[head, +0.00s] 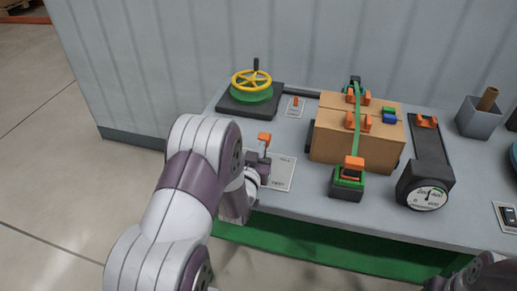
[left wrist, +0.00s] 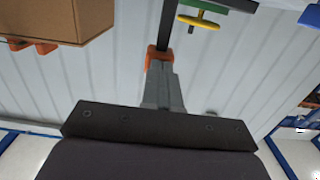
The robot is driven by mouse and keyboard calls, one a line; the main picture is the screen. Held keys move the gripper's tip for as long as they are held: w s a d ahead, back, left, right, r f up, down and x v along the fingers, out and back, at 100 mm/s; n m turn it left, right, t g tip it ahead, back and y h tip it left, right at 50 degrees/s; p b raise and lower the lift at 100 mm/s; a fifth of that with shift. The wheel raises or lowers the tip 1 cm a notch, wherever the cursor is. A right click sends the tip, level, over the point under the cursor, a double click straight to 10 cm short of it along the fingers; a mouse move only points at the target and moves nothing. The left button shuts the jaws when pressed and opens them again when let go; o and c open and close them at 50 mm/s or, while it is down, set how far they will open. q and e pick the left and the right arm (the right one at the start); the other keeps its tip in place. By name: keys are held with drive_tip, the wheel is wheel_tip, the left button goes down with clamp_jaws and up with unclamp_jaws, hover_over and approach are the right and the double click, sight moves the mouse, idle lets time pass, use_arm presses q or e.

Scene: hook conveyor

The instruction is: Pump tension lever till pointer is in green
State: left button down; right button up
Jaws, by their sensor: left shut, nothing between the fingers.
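A green strap (head: 357,125) runs over a cardboard box (head: 330,145), which also shows in the left wrist view (left wrist: 60,18).
A yellow handwheel (head: 251,80) on a green base stands at the back left, with a small orange switch (head: 296,101) beside it. A white plate (head: 275,171) lies by my left gripper. A grey bin (head: 479,118) stands at the right. The bench surface between plate and ratchet is clear.

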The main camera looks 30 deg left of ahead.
sight(265, 133)
use_arm(q)
drive_tip(key=w+p, duration=0.1)
drive_tip(key=r+g+p, duration=0.1)
drive_tip(key=w+g+h+p, duration=0.1)
drive_tip(key=p, duration=0.1)
drive_tip(key=shift+w+a+r, duration=0.3)
drive_tip(key=shift+w, duration=0.05)
drive_tip(key=shift+w+a+g+p, duration=0.1)
drive_tip(key=shift+w+g+p, duration=0.3)
drive_tip(key=shift+g, duration=0.1)
drive_tip(key=shift+w+a+f+g, duration=0.15)
drive_tip(key=shift+w+f+g, duration=0.1)
drive_tip(key=shift+w+g, duration=0.3)
drive_tip(key=shift+w+a+f, duration=0.1)
drive_tip(key=shift+w+f, duration=0.1)
drive_tip(key=shift+w, duration=0.25)
drive_tip(key=shift+r, duration=0.1)
drive_tip(key=shift+w+r, duration=0.1)
drive_tip(key=shift+r, duration=0.05)
drive_tip(key=shift+r, duration=0.1)
